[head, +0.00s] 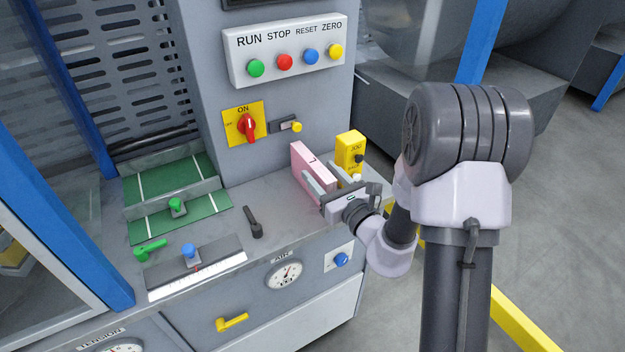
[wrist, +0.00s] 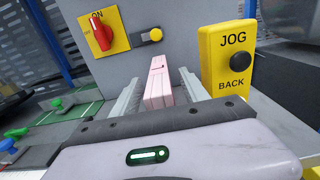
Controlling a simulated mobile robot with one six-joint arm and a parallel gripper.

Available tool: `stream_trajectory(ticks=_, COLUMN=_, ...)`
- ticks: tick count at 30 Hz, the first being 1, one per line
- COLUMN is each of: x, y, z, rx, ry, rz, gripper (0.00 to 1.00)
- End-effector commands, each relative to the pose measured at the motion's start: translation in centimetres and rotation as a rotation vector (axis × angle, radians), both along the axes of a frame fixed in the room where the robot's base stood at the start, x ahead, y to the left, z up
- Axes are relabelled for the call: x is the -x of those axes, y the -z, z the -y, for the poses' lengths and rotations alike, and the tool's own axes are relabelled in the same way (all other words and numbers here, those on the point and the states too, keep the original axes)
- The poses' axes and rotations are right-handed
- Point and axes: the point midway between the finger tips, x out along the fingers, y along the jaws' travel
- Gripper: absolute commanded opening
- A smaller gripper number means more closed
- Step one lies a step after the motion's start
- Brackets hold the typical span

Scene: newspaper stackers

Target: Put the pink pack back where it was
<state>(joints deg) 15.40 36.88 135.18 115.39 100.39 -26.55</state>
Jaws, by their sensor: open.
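The pink pack (head: 308,168) stands upright on the grey ledge, near its right end. It has a small dark mark on its face. In the wrist view the pink pack (wrist: 158,82) shows between the two fingers, nearer the middle. My gripper (head: 325,182) is open at the pack, coming from the front right. In the wrist view my gripper (wrist: 158,95) has one finger on each side of the pack, with gaps visible. I cannot tell whether either finger touches it.
A yellow JOG BACK box (head: 350,150) stands close to the right of my gripper. A black lever (head: 253,222) rises from the ledge to the left. Behind are a red ON switch (head: 246,125) and a yellow-tipped latch (head: 286,125). Green plates (head: 150,228) lie far left.

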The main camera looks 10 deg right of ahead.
Motion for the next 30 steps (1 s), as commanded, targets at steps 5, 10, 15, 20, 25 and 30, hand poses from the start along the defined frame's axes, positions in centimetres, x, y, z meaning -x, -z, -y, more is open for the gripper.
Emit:
stream_trajectory(ticks=5, x=-2.7, y=0.1, z=-0.9, rx=0.001, ry=-0.001, rz=0.000, gripper=0.53)
stream_trajectory(ticks=10, x=-2.9, y=0.0, z=-1.0, rx=0.000, ry=0.000, rz=0.000, gripper=0.53)
stream_trajectory(ticks=15, x=-2.9, y=0.0, z=-0.9, rx=0.000, ry=0.000, rz=-0.001, gripper=0.31)
stream_trajectory(ticks=20, x=-2.9, y=0.1, z=-0.9, rx=0.000, ry=0.000, rz=-0.001, gripper=0.00)
stream_trajectory(ticks=25, x=-2.9, y=0.1, z=-0.9, rx=0.000, ry=-0.001, rz=-0.001, gripper=0.00)
stream_trajectory(ticks=30, x=-2.9, y=0.1, z=-0.9, rx=0.000, ry=-0.001, rz=-0.001, gripper=0.00)
